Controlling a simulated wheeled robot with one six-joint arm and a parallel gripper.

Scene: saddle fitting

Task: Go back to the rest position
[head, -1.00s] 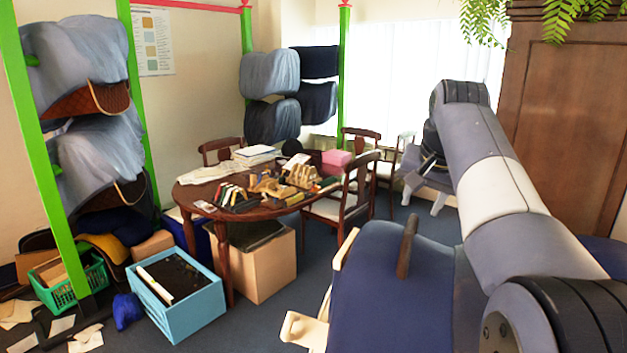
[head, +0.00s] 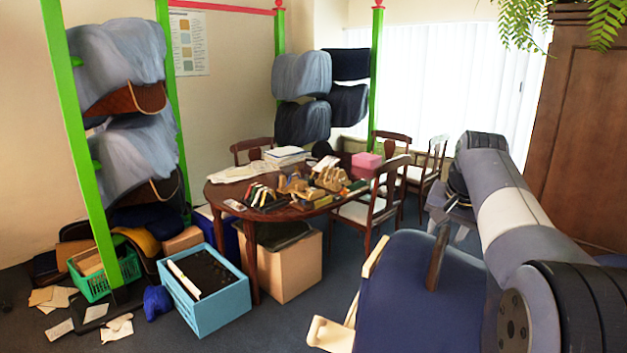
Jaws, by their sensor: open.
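My arm reaches up from the lower right in the head view, and its far joint stands near the window. My gripper (head: 445,203) shows only in part, small and dark, below that far joint. It is open, and I see nothing held in it. The arm hides some of it. A dark blue padded form (head: 400,300) with an upright brown piece (head: 437,257) and pale wooden parts (head: 330,333) stands in front, left of my arm.
A round wooden table (head: 222,196) with tools and papers stands mid-room, with chairs around it. A blue crate (head: 222,302), a cardboard box (head: 290,268) and a green basket (head: 92,285) are on the floor. A green rack (head: 78,150) holds saddles at left. A wooden cabinet (head: 578,130) stands right.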

